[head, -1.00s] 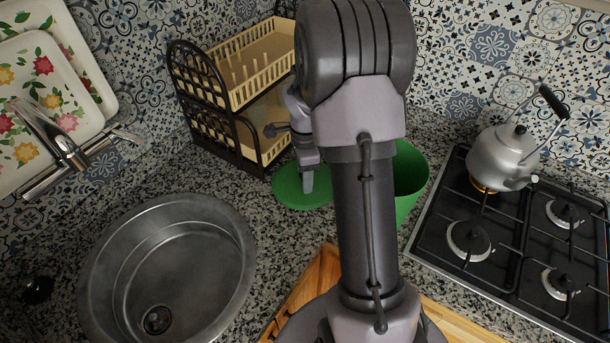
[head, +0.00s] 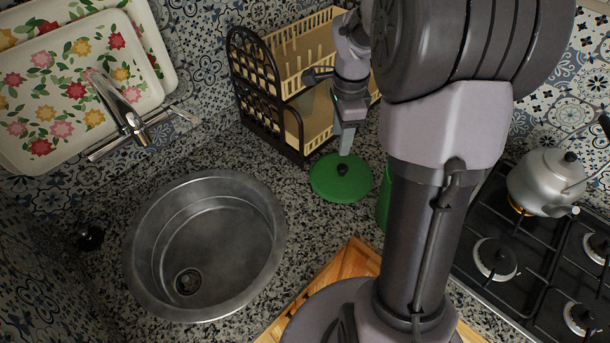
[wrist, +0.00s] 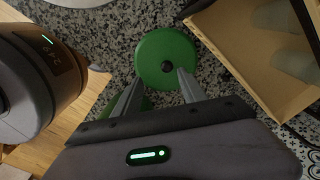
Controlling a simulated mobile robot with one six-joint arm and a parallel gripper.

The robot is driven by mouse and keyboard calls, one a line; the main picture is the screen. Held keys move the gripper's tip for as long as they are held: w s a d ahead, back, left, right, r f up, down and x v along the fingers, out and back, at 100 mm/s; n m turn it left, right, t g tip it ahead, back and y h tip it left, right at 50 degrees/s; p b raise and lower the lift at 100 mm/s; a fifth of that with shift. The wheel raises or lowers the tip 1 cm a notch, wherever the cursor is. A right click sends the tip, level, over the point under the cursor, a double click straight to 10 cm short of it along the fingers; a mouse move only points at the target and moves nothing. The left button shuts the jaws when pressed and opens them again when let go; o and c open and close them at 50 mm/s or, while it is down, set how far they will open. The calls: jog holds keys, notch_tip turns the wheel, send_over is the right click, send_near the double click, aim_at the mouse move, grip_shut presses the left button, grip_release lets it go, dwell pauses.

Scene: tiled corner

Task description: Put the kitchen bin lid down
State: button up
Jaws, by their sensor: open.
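The green round bin lid (head: 330,187) lies flat on the granite counter beside the dish rack, with its black knob (head: 342,169) upward. In the wrist view the whole lid (wrist: 150,48) shows just beyond the fingertips, its knob (wrist: 167,67) uncovered. My gripper (head: 345,152) is open and empty, pointing down close above the knob; its two fingers (wrist: 158,84) are apart in the wrist view. The green bin (head: 384,198) shows only as a sliver behind my arm, right of the lid. Its opening is hidden in the head view.
A two-tier dish rack (head: 304,149) stands just behind the lid and my gripper. A round metal sink (head: 274,207) lies to the left with a tap (head: 128,118). A kettle (head: 545,183) sits on the gas hob (head: 527,253) at right. Counter between sink and lid is clear.

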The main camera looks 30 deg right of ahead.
jog(key=s+a+r+n+t, duration=0.1)
jog(key=s+a+r+n, duration=0.25)
jog(key=a, duration=0.25)
jog(key=s+a+r+n+t, duration=0.1)
jog(key=s+a+r+n, duration=0.15)
jog(key=a+r, duration=0.25)
jog(key=s+a+r+n+t+y, duration=0.2)
jog(key=s+a+n+t, duration=0.1)
jog(key=s+a+n, duration=0.8)
jog(key=shift+s+a+r, duration=0.25)
jog(key=shift+a, duration=0.1)
